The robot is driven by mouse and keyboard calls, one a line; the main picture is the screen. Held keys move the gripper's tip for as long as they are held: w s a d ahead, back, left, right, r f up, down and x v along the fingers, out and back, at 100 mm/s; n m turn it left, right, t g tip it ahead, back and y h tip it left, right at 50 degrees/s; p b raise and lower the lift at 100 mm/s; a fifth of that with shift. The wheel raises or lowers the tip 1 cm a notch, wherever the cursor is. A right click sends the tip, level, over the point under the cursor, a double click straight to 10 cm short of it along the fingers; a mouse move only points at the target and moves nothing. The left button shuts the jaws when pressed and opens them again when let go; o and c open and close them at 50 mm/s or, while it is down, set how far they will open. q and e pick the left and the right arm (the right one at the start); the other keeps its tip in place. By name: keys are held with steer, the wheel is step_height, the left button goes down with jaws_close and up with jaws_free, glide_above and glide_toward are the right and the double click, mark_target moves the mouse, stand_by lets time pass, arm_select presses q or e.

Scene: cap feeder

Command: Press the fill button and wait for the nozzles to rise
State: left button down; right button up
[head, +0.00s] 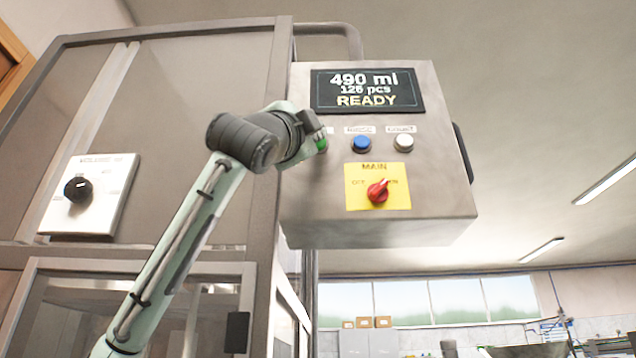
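A grey control box (430,224) hangs beside the machine cabinet. Its screen (367,91) reads 490 ml, 126 pcs, READY. A green button (321,144) shows at the left end of the button row, its label mostly covered by my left gripper (313,128). The gripper's dark tip is at or just in front of the green button; I cannot tell whether it touches. I cannot tell whether its fingers are open or shut. My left arm rises from the lower left. The nozzles and my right gripper are not in view.
A blue button (361,144) and a white button (403,142) sit right of the green one. Below is a red main switch (377,192) on a yellow plate (399,202). A black volume knob (77,190) is on the cabinet (190,85) at left. Right of the box is free.

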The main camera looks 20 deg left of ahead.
arm_select(q)
steer(key=shift+w, duration=0.1)
steer(key=shift+w+a, duration=0.15)
steer(key=shift+w, duration=0.2)
stand_by(0.3)
steer(key=shift+w+a+p, duration=0.1)
steer(key=shift+w+p, duration=0.35)
stand_by(0.6)
steer(key=shift+s, duration=0.1)
steer(key=shift+s+d, duration=0.2)
steer(key=shift+s, duration=0.55)
